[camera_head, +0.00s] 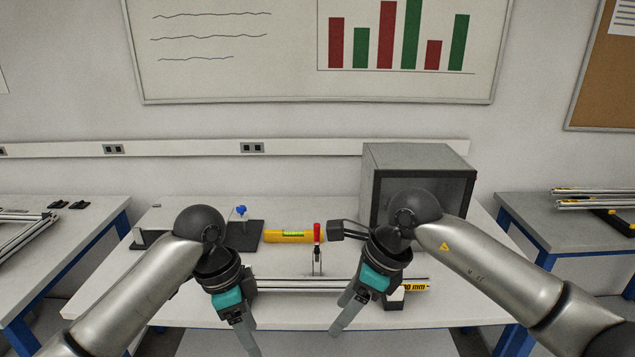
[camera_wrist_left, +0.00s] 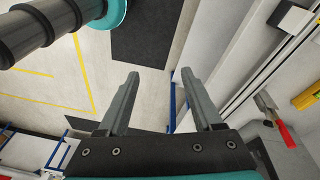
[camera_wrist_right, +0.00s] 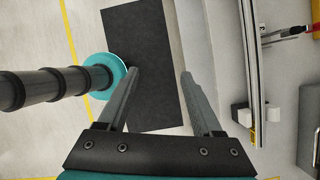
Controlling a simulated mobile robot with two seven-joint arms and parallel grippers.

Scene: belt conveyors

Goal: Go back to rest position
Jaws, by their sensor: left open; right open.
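My left gripper (camera_head: 246,340) hangs pointing down in front of the table in the head view. Its two fingers stand apart with nothing between them in the left wrist view (camera_wrist_left: 160,98). My right gripper (camera_head: 343,322) also hangs down, tilted toward the lower left, at the table's front. In the right wrist view (camera_wrist_right: 157,92) its fingers are apart and empty, with the floor behind them. Both grippers touch nothing that I can see.
The table (camera_head: 180,305) holds a metal rail (camera_head: 300,285), a red-handled clamp (camera_head: 317,238), a yellow level (camera_head: 285,237), a grey box (camera_head: 420,158) and a blue-knobbed black block (camera_head: 243,236). Another table (camera_head: 95,245) stands left, one (camera_head: 535,210) right. A dark mat (camera_wrist_right: 145,60) lies on the floor.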

